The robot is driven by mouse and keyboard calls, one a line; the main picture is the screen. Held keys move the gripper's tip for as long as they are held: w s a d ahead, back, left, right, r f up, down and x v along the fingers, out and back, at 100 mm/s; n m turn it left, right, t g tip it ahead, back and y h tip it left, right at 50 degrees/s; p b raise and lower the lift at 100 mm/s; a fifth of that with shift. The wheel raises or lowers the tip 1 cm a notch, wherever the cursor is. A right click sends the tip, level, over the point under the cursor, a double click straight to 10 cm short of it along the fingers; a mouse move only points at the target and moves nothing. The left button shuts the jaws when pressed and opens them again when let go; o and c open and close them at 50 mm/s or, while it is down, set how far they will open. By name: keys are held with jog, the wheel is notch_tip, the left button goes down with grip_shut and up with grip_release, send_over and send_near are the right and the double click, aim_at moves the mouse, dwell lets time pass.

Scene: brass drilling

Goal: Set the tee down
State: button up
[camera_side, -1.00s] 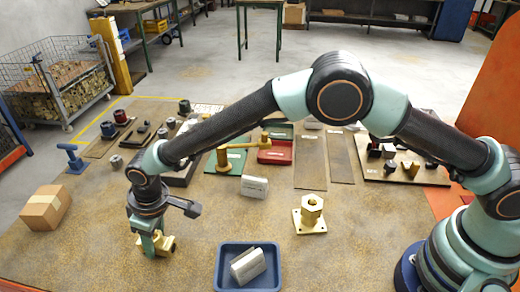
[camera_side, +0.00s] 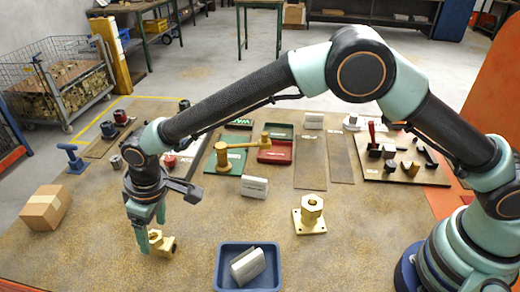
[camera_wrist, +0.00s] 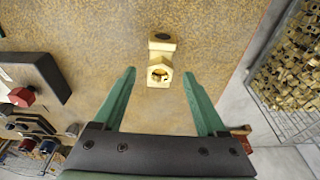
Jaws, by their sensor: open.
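The brass tee (camera_side: 162,243) rests on the brown work surface at the left front. In the wrist view the tee (camera_wrist: 160,62) lies beyond the fingertips, with an open bore facing the camera and a dark round end at its far side. My gripper (camera_side: 147,222) is open, just above and left of the tee in the side view. In the wrist view my gripper (camera_wrist: 159,75) has its two green fingers spread wide, with nothing between them but surface and the tee ahead.
A blue tray (camera_side: 222,270) with a grey block stands at front centre. A brass flanged fitting (camera_side: 311,216) stands to its right and a cardboard box (camera_side: 46,208) at far left. Surface between tee and tray is clear.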

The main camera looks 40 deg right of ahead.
aim_at(165, 242)
notch_tip(165, 242, up, 8)
jog(key=s+d, duration=0.1)
jog(key=d+r+m+t, duration=0.1)
jog(key=d+r+m, duration=0.1)
jog(key=d+r, duration=0.6)
jog(key=d+r+m+t, duration=0.15)
jog(key=d+r, duration=0.25)
jog(key=d, duration=0.8)
jog(key=s+d+m, duration=0.2)
jog(key=s+d, duration=0.4)
jog(key=d, duration=0.3)
jog(key=s+d+m+t+h, duration=0.1)
jog(key=s+d+m, duration=0.2)
jog(key=s+d, duration=0.3)
jog(key=d, duration=0.3)
jog(key=shift+s+h, duration=0.2)
jog(key=shift+h, duration=0.1)
